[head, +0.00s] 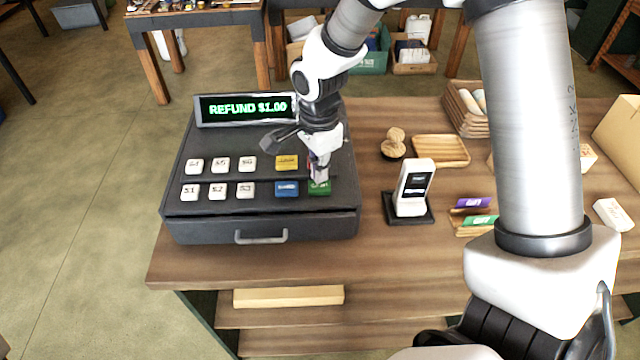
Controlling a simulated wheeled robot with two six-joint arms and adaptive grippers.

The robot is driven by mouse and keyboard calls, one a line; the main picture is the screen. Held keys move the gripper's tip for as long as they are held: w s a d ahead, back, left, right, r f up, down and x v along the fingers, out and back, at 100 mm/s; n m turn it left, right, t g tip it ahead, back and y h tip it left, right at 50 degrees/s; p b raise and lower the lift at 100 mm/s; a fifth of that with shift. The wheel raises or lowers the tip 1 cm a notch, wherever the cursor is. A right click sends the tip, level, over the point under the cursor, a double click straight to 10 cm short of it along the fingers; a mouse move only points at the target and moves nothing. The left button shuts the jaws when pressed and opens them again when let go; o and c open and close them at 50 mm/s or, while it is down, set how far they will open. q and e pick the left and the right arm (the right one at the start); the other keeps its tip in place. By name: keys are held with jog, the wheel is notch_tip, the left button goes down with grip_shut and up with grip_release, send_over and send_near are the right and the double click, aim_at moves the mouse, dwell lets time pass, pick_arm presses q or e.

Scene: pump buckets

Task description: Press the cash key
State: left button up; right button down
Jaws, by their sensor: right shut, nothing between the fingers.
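A dark cash register (290,222) stands on the left part of the wooden counter. Its display (247,108) reads "REFUND $1.00". White number keys (218,190) sit in two rows at left. A yellow key (287,162) is in the back row and a blue key (287,189) in the front row. A green key (319,188) is right of the blue one, its label partly hidden by my gripper. My right gripper (319,179) is shut and empty, pointing down at the green key; its tips look at or just over it. My left gripper is out of view.
A card reader (413,190) stands right of the register. A stamp (394,143), a wooden tray (441,151) and a holder with purple and green cards (474,203) are further right. The register's drawer handle (261,237) faces the front.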

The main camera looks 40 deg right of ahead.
aim_at(320, 186)
jog(key=shift+f+b, duration=0.85)
jog(key=shift+f, duration=0.4)
dwell(0.4)
notch_tip(320, 186, up, 7)
jog(key=p, duration=0.6)
jog(key=shift+r, duration=0.1)
dwell(0.4)
